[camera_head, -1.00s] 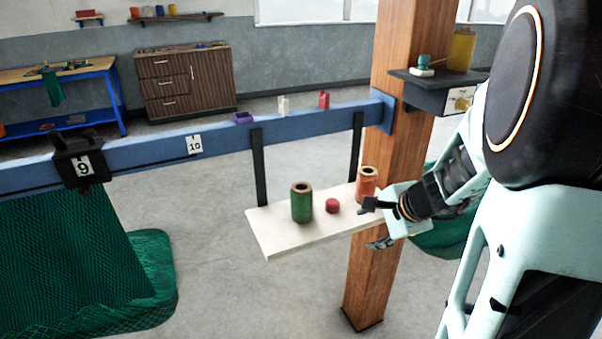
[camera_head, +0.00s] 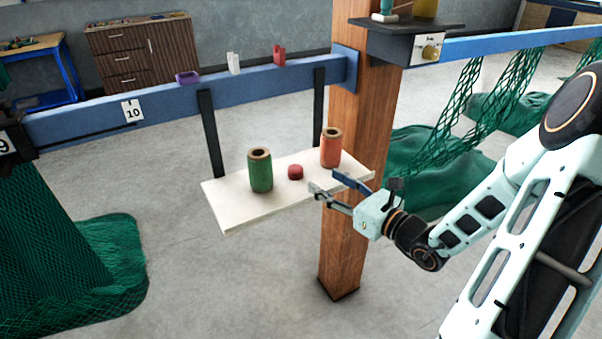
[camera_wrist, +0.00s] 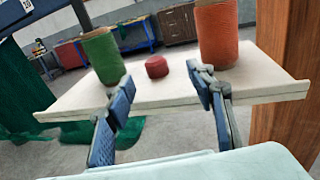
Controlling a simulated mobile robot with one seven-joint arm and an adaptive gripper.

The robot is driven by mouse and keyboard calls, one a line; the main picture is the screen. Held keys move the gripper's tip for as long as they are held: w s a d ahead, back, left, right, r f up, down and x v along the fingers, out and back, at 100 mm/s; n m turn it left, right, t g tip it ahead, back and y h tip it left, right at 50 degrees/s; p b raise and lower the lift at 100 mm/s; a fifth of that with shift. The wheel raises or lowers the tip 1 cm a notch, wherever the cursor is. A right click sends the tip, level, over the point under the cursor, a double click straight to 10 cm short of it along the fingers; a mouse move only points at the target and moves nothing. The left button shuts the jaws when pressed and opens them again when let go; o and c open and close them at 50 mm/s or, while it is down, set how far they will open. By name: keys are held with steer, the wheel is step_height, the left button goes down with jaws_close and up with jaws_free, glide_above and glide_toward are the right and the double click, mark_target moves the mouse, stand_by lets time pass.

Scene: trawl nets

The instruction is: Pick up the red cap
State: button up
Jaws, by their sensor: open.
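The red cap (camera_head: 295,172) is a small, low round piece on the white hanging shelf (camera_head: 232,211). It stands between a green spool (camera_head: 260,171) on its left and an orange-red spool (camera_head: 331,149) on its right. My gripper (camera_head: 326,182) is open and empty at the shelf's front right edge, to the right of the cap and apart from it. In the wrist view the cap (camera_wrist: 157,67) lies ahead, beyond and between the open fingers (camera_wrist: 163,88), with both spools beside it.
A wooden post (camera_head: 352,232) stands right behind the shelf's right end. Dark straps (camera_head: 211,135) hang the shelf from a blue beam (camera_head: 172,103). A green net (camera_head: 70,260) hangs at the left. The floor in front of the shelf is clear.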

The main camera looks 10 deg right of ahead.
mark_target(300, 171)
steer(key=x, duration=0.4)
steer(key=shift+w+a, duration=0.2)
steer(key=shift+a, duration=0.15)
steer(key=x, duration=0.4)
steer(key=shift+s+a+f, duration=0.15)
steer(key=shift+a+f, duration=0.15)
steer(key=shift+a, duration=0.05)
steer(key=shift+w+a, duration=0.25)
steer(key=shift+w, duration=0.25)
steer(key=c, duration=1.1)
